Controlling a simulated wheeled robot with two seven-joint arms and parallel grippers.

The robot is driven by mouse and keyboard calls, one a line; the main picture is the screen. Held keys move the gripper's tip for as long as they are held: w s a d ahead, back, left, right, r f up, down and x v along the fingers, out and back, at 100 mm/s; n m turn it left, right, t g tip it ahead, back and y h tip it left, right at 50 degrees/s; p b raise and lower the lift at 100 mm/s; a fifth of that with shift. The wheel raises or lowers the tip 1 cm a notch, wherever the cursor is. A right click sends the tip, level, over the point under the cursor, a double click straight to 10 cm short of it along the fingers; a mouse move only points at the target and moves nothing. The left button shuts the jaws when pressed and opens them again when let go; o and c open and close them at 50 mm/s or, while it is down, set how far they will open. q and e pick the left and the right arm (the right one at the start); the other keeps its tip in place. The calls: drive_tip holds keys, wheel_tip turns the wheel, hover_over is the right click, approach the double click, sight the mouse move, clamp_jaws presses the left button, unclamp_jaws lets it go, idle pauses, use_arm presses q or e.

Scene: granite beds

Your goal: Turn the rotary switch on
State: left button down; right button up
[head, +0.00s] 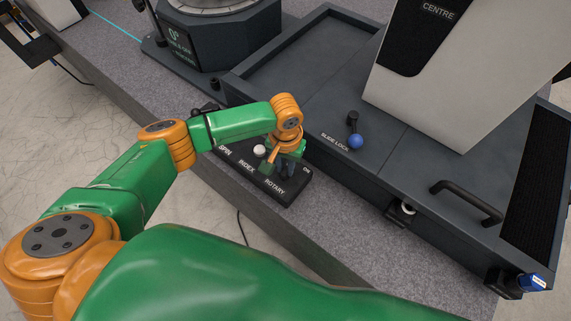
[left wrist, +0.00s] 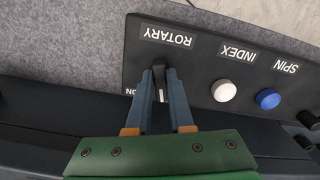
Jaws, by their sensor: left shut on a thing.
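The black control box (head: 289,189) lies on the grey granite bed, with SPIN, INDEX and ROTARY labels. In the left wrist view the box (left wrist: 205,60) shows upside down. The rotary switch (left wrist: 158,76) is a dark lever below the ROTARY label, close to the ON label. My left gripper (left wrist: 160,88) has its two blue-grey fingers on either side of the lever and is shut on it. In the head view my left gripper (head: 285,166) is over the ROTARY end of the box, and the lever is mostly hidden there. My right gripper is not in view.
A white button (left wrist: 223,91) and a blue button (left wrist: 268,98) sit beside the switch. A dark machine tray with a blue-knobbed slide lock (head: 355,141) stands behind the box. A black handle (head: 466,202) is at the right. Bare granite (head: 340,228) lies right of the box.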

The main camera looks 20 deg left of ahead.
use_arm(q)
drive_tip(key=shift+r+m+p, duration=0.2)
drive_tip(key=shift+m+p, duration=0.65)
drive_tip(key=shift+m, duration=0.25)
drive_tip(key=m+p, duration=0.1)
drive_tip(key=m, duration=0.1)
drive_tip(key=shift+m, duration=0.3)
drive_tip(key=m+p, duration=0.1)
drive_tip(key=m, duration=0.2)
drive_tip(key=shift+a+f, duration=0.1)
drive_tip(key=shift+w+m+p, duration=0.1)
drive_tip(key=shift+m+p, duration=0.35)
drive_tip(key=shift+m, duration=1.25)
drive_tip(key=c, duration=0.8)
unclamp_jaws()
drive_tip(key=shift+f, duration=0.1)
